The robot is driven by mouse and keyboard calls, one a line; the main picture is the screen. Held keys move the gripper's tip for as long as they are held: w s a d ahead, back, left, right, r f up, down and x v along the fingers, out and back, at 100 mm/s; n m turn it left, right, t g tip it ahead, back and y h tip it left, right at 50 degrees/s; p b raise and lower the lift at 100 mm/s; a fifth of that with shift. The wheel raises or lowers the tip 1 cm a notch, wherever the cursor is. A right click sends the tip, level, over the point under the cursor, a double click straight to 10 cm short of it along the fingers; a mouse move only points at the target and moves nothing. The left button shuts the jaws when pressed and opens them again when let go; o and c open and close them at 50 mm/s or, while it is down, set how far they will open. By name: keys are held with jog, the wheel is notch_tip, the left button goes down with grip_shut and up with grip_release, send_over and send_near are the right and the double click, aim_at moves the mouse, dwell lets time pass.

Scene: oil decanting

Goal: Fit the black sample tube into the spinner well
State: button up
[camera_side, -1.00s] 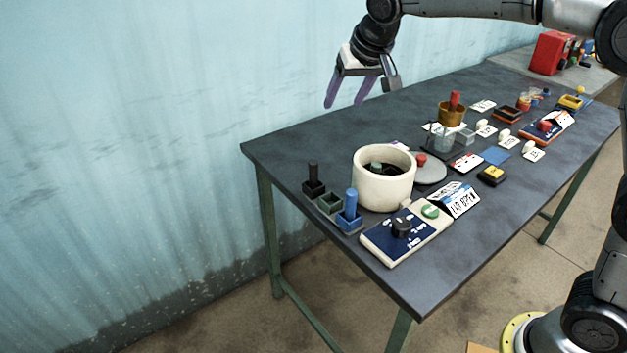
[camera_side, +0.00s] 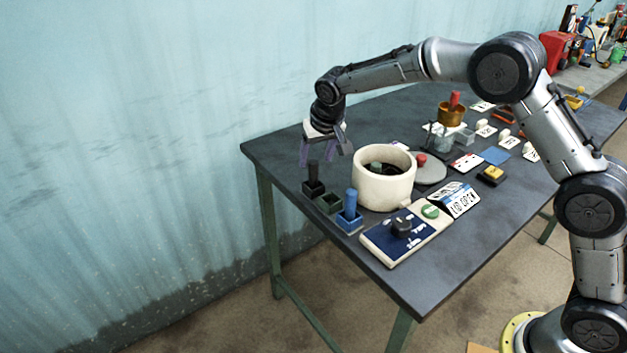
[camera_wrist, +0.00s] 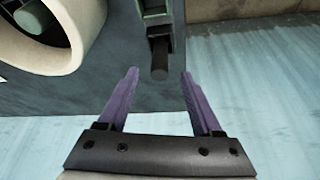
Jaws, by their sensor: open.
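The black sample tube (camera_side: 313,172) stands upright in a black square holder (camera_side: 313,190) at the table's far left edge. In the wrist view the tube (camera_wrist: 159,62) shows just ahead of the fingertips, roughly midway between them. My gripper (camera_side: 318,158) is open and empty, with purple fingers just above and behind the tube's top; it also shows in the wrist view (camera_wrist: 158,72). The spinner is a round cream bowl (camera_side: 370,192) with a dark inside and a greenish piece (camera_side: 376,167) in it; its wells cannot be made out clearly.
A green holder (camera_side: 329,203) looks empty. A blue tube (camera_side: 351,203) stands in a blue holder (camera_side: 347,222). A control panel (camera_side: 392,240) with a black knob lies in front of the spinner. A grey disc (camera_side: 430,172) with a red knob sits right of it.

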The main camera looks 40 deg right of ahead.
aim_at(315, 163)
jog(key=x, duration=0.5)
jog(key=shift+f, duration=0.1)
grip_shut()
